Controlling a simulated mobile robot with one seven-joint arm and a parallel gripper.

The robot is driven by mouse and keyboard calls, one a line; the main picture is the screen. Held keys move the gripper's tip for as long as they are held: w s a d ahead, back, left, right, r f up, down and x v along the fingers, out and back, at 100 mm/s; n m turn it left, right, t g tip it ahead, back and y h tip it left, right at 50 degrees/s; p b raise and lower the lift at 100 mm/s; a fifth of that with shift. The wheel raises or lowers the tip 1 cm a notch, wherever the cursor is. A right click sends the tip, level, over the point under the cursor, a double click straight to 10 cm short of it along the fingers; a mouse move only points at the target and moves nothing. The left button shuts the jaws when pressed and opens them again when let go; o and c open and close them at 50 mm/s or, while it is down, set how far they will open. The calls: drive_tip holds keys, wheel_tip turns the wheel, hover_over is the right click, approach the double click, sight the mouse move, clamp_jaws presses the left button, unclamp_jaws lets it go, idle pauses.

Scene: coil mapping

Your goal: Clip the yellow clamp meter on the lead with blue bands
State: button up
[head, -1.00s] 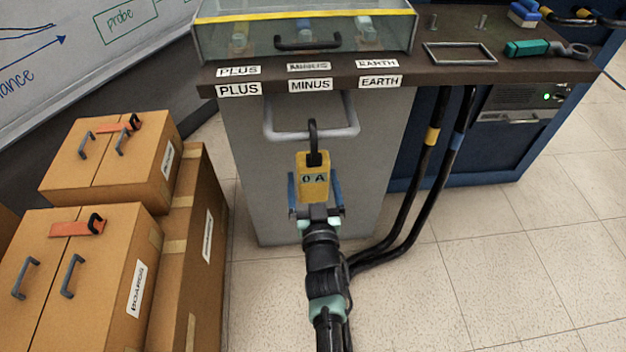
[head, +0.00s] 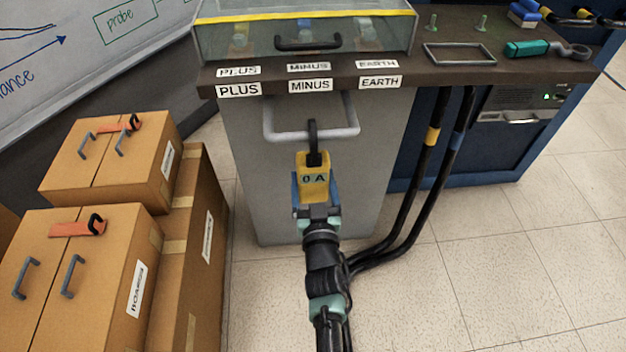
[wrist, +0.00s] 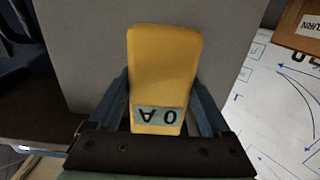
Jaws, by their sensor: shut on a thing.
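The yellow clamp meter (head: 313,182) is held in my gripper (head: 316,192), in front of the grey cabinet. Its display reads "0 A" and its dark hook-shaped jaw points up. In the wrist view the meter's yellow body (wrist: 163,70) sits between the two blue fingers of my gripper (wrist: 165,95), with the display upside down. The lead with blue bands (head: 458,145) hangs from the bench to the right of the meter, clear of it. A similar lead with a yellow band (head: 432,136) hangs just left of the blue-banded one.
The grey cabinet (head: 245,170) with a handle (head: 312,135) stands behind the meter. The bench (head: 460,85) overhangs it, with a glass-fronted box on top. Cardboard boxes (head: 108,165) stand at left. Open tiled floor (head: 510,260) lies at right.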

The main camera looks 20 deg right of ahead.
sight(314, 178)
drive_tip(key=shift+r+p, duration=1.55)
drive_tip(key=shift+r, duration=0.2)
drive_tip(key=shift+s, duration=0.1)
drive_tip(key=shift+v, duration=3.65)
drive_tip(key=shift+r, duration=0.1)
